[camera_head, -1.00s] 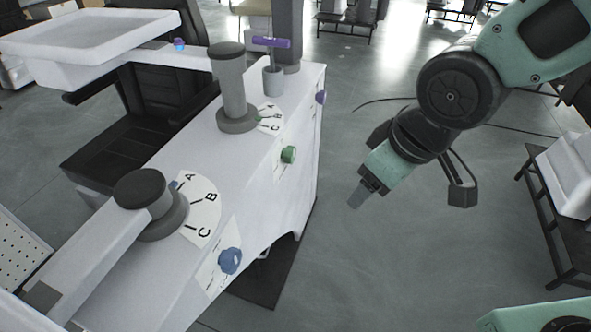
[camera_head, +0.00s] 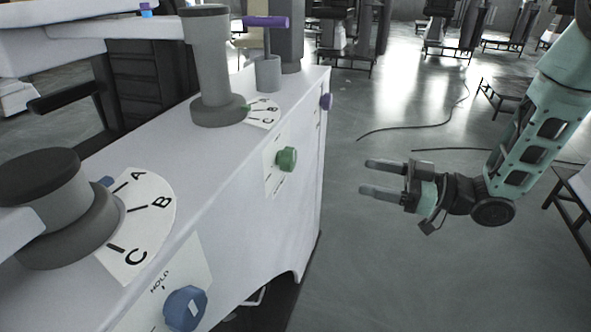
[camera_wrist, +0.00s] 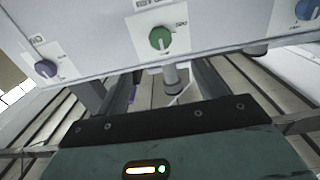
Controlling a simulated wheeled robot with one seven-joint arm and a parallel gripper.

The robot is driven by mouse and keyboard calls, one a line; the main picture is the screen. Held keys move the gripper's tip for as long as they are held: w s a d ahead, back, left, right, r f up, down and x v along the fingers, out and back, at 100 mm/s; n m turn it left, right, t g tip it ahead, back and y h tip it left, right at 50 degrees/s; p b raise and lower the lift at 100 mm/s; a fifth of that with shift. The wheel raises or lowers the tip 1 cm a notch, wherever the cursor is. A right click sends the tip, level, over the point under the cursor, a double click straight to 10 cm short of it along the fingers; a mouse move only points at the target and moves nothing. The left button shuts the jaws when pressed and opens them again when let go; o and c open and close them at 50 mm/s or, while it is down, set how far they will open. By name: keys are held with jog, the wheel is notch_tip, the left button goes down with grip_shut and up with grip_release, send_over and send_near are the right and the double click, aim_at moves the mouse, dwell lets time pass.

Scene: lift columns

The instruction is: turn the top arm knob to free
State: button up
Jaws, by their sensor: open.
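A white cabinet (camera_head: 225,215) carries three knobs on its right side: a blue knob (camera_head: 185,308) nearest on a plate reading HOLD, a green knob (camera_head: 286,159) in the middle, and a purple knob (camera_head: 326,101) at the far end. I cannot tell from the pictures which is the top arm knob. My gripper (camera_head: 368,177) is open and empty, pointing left at the cabinet, well apart from the knobs. The wrist view appears upside down, with the green knob (camera_wrist: 160,38) near the middle, the purple knob (camera_wrist: 46,69) left and the blue knob (camera_wrist: 307,9) at upper right.
Two grey columns (camera_head: 209,70) with A-B-C dials (camera_head: 146,222) stand on the cabinet top. A purple T-handle (camera_head: 266,22) rises at the back. The floor (camera_head: 400,265) around my gripper is clear; cables (camera_head: 410,128) lie behind it.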

aim_at(294, 161)
jog(key=b+x, duration=0.1)
jog(key=x, duration=1.6)
jog(key=shift+b, duration=0.3)
jog(key=shift+s, duration=0.1)
jog(key=c, duration=1)
